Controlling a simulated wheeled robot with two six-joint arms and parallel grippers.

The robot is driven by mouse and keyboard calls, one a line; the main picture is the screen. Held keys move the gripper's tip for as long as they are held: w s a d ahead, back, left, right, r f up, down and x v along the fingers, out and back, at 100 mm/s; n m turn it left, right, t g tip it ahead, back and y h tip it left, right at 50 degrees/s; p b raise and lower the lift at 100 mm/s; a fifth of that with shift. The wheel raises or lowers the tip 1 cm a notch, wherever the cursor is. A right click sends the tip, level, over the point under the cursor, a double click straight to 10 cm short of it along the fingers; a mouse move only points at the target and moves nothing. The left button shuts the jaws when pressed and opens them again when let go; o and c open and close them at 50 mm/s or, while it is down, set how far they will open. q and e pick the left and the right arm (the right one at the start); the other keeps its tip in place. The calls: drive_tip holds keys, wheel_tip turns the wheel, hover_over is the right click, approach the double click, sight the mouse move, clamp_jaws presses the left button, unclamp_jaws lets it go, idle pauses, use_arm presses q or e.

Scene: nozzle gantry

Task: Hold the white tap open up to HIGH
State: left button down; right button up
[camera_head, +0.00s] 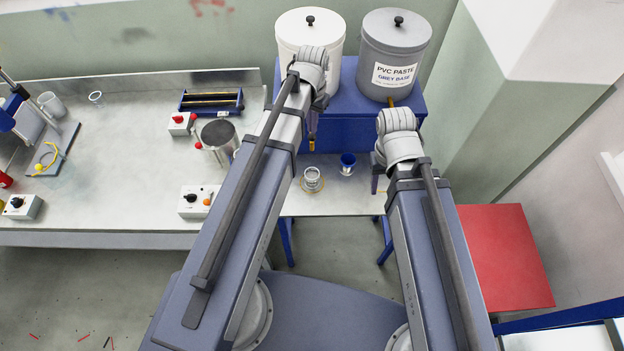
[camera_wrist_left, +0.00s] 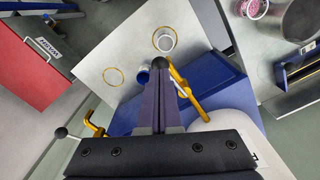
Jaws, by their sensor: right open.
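The white tank (camera_head: 310,36) stands at the left of the blue stand, and its yellow spout pipe (camera_wrist_left: 177,80) shows in the left wrist view. A dark round knob (camera_wrist_left: 157,63) shows at the tips of my left gripper (camera_wrist_left: 161,72), with a thin grey rod between the close-set fingers; it looks like the tap's lever. In the head view my left gripper (camera_head: 311,135) is under the white tank, its tips partly hidden. My right gripper (camera_head: 376,181) is open below the grey tank. A clear cup (camera_head: 312,179) stands at a yellow ring. No HIGH mark is readable.
The grey paste tank (camera_head: 395,55) stands beside the white one on the blue stand (camera_head: 350,130). A blue cup (camera_head: 347,163) stands right of the clear cup. An empty yellow ring (camera_wrist_left: 113,76) lies on the table. A metal pot (camera_head: 218,140) and control boxes occupy the left bench.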

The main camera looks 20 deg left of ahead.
use_arm(q)
drive_tip(key=shift+f+b, duration=1.6)
drive_tip(key=shift+f, duration=0.15)
drive_tip(key=shift+r+p, duration=1.9)
drive_tip(key=shift+r, duration=0.1)
wheel_tip(320, 180, up, 5)
drive_tip(key=p, duration=0.5)
drive_tip(key=s+d+f+b, duration=0.3)
drive_tip(key=s+f+b, duration=0.1)
drive_tip(key=f+b, duration=0.3)
drive_tip(key=s+d+f+b, duration=0.4)
drive_tip(key=s+f+b, duration=0.1)
drive_tip(key=f+b, duration=0.2)
drive_tip(key=s+d+f+m+y+b, duration=0.1)
drive_tip(key=s+d+f+b, duration=0.2)
drive_tip(key=s+f+b, duration=0.2)
wheel_tip(320, 180, down, 3)
drive_tip(key=b, duration=0.3)
drive_tip(key=shift+s+d, duration=0.15)
drive_tip(key=shift+d, duration=0.1)
